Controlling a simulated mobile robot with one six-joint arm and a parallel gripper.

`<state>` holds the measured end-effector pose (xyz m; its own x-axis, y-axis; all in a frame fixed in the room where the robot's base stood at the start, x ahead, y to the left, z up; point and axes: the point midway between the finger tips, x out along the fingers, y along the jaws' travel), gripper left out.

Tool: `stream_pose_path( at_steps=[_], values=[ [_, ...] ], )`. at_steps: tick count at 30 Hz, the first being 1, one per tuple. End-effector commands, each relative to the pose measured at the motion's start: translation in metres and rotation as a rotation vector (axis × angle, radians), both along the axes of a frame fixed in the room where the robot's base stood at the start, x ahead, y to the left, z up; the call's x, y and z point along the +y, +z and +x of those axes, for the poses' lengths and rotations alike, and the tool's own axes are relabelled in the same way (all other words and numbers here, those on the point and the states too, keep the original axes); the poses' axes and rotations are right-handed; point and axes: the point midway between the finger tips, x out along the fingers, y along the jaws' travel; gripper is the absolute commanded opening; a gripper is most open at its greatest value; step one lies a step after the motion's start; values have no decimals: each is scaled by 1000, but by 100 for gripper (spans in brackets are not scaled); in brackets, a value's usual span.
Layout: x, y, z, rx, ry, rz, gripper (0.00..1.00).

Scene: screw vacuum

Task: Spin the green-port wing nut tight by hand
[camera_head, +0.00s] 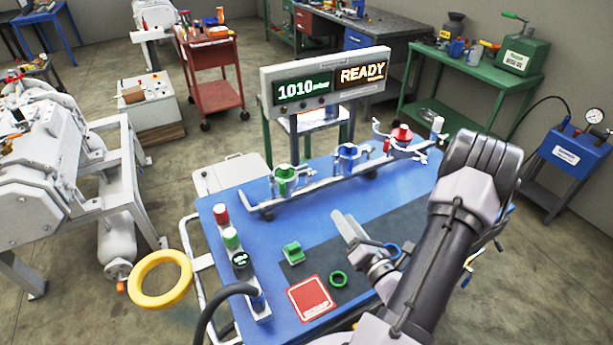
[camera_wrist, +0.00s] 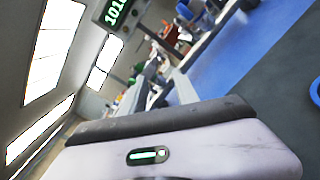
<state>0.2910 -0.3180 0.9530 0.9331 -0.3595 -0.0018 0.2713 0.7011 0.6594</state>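The green port (camera_head: 285,177) stands at the left end of the metal manifold (camera_head: 318,188), with a silvery clamp around it. Its wing nut is too small to tell apart from the clamp. My gripper (camera_head: 344,215) is right of and nearer than the green port, above the table and apart from the port. In the wrist view my gripper (camera_wrist: 160,84) shows two pale fingers spread with a gap and nothing held between them. Small green parts show beyond the fingers there, but I cannot tell which they are.
The blue port (camera_head: 350,154) and red port (camera_head: 402,136) continue the row. A green block (camera_head: 293,252), green ring (camera_head: 338,279) and red panel (camera_head: 311,298) lie in front on the blue table (camera_head: 270,278). The display (camera_head: 326,79) behind reads 1010 and READY. A yellow ring (camera_head: 146,299) is left.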

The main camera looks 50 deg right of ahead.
Motion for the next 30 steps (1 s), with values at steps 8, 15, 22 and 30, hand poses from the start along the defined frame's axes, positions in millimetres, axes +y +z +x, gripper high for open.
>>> stream_pose_path(
  at_steps=[8, 15, 22, 30],
  values=[
    [-23, 1, 71, -2, 13, -7, 36],
    [-46, 2, 133, -4, 12, -6, 36],
    [-56, 1, 159, -2, 11, -3, 36],
    [-57, 2, 160, -2, 9, -2, 34]
  ],
)
